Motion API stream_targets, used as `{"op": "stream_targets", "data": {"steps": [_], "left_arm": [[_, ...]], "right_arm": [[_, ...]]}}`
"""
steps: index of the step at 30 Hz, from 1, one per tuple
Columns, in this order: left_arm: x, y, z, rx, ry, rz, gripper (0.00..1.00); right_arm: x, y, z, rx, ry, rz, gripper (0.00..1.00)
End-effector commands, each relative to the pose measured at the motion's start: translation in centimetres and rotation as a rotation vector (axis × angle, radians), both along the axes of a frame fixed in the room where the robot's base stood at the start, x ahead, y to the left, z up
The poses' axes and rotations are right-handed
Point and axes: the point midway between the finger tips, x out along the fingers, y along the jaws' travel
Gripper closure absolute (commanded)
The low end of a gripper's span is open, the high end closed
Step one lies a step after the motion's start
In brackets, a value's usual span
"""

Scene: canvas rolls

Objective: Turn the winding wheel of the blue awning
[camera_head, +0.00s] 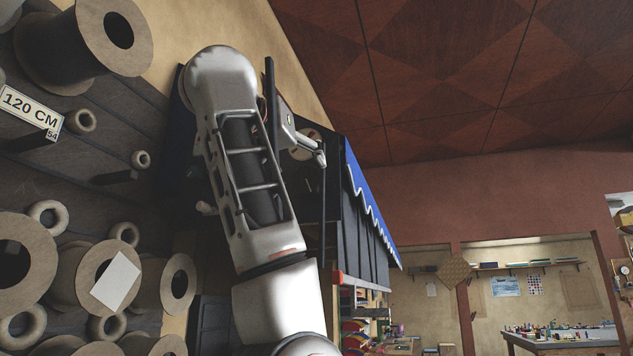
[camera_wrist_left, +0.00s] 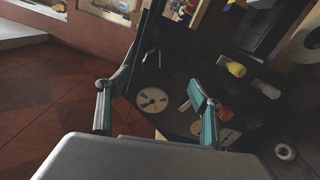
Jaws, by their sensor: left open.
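The blue awning (camera_head: 372,205), with a white wavy trim, slopes out from a dark cabinet at the middle of the head view. My left arm crosses in front of the cabinet, and its gripper (camera_head: 308,146) shows in part beside the awning's upper end. In the left wrist view my left gripper (camera_wrist_left: 150,86) is open, its two teal fingers wide apart with nothing held between them. Beyond the fingers is a dark panel with a round pale dial (camera_wrist_left: 152,101) bearing coloured marks. My right gripper is out of view.
Cardboard spools (camera_head: 105,270) and rolls fill the dark wall at the left. Light-coloured knobs (camera_wrist_left: 236,69) stick out from the panel near my right-hand finger in the wrist view. A workbench (camera_head: 565,335) stands far off at the right.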

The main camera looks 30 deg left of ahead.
Motion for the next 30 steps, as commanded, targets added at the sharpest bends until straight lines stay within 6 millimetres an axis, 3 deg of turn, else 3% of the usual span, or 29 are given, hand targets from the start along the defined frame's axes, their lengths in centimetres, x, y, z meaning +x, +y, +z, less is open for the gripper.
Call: {"op": "stream_targets", "data": {"steps": [5,11,18,29,30], "left_arm": [[1.4,0.5,-0.1,-0.023,0.005,0.004,0.34],[4.4,1.2,0.0,-0.021,0.005,0.005,0.34],[7.1,1.8,0.0,-0.019,0.002,0.003,0.34],[7.6,1.9,-0.2,-0.019,0.001,0.002,0.34],[7.6,1.9,-0.2,-0.019,0.001,0.002,0.42]], "right_arm": [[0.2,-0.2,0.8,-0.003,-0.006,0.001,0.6],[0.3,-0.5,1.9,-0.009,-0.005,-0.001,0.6],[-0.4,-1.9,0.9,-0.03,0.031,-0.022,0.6],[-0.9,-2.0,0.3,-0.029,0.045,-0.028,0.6],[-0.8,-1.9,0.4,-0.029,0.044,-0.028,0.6]]}}
